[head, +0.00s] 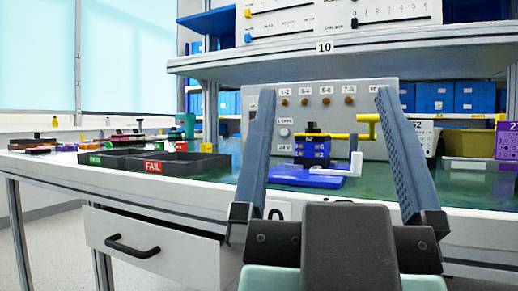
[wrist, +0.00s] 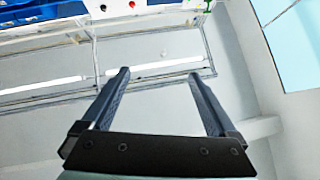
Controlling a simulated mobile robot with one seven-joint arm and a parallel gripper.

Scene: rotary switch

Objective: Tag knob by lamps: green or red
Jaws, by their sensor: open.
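The rotary switch (head: 312,150) is a dark blue block with a black top, a yellow shaft (head: 366,128) to its right and a white crank-shaped piece (head: 350,165) in front. It stands on a blue base (head: 300,178) on the green mat. Behind it is a grey test panel (head: 382,152) with a row of small brownish lamps (head: 304,102) under number labels; none looks clearly lit. My gripper (head: 325,90) is open and empty, its fingers framing the switch in the head view but nearer the camera. It also shows open in the wrist view (wrist: 158,73). No knob tag is clearly recognisable.
Dark trays stand left of the switch, one with a green label (head: 95,159), one marked FAIL (head: 188,176). Small coloured items (head: 125,138) lie at the far left. A drawer (head: 150,248) is under the table. An upper shelf (head: 330,62) overhangs the panel; a yellow bin (head: 470,143) is right.

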